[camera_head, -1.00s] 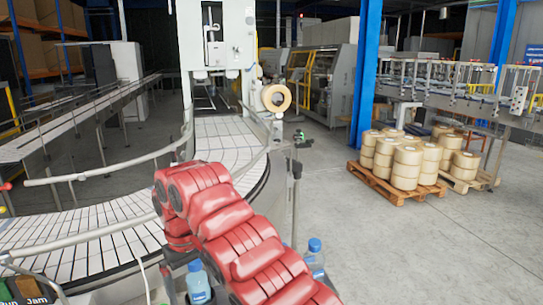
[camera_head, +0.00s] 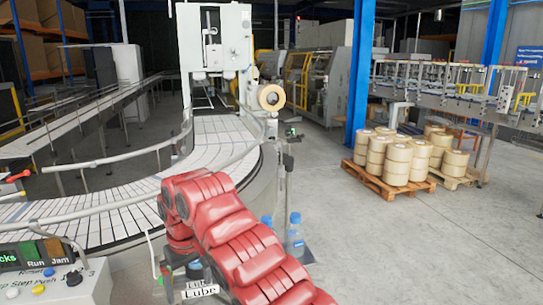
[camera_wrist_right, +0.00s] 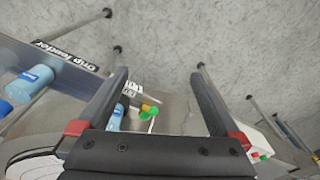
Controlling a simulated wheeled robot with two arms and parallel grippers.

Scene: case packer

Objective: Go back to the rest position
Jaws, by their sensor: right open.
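My red right arm (camera_head: 235,240) comes in from the lower right of the head view and bends down at its far end, beside the curved conveyor. Its gripper is mostly hidden there behind the arm. In the right wrist view my right gripper (camera_wrist_right: 159,82) is open, with its two dark fingers wide apart. Nothing is held between them. Green and yellow knobs (camera_wrist_right: 150,112) show beyond the fingers. My left gripper is not in view.
The curved conveyor (camera_head: 110,215) with its rails lies left of the arm. A control panel (camera_head: 50,270) is at the lower left. Blue-capped bottles (camera_head: 295,235) stand close behind the arm. A pallet (camera_head: 388,187) of rolls stands right; grey floor (camera_head: 430,250) is clear.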

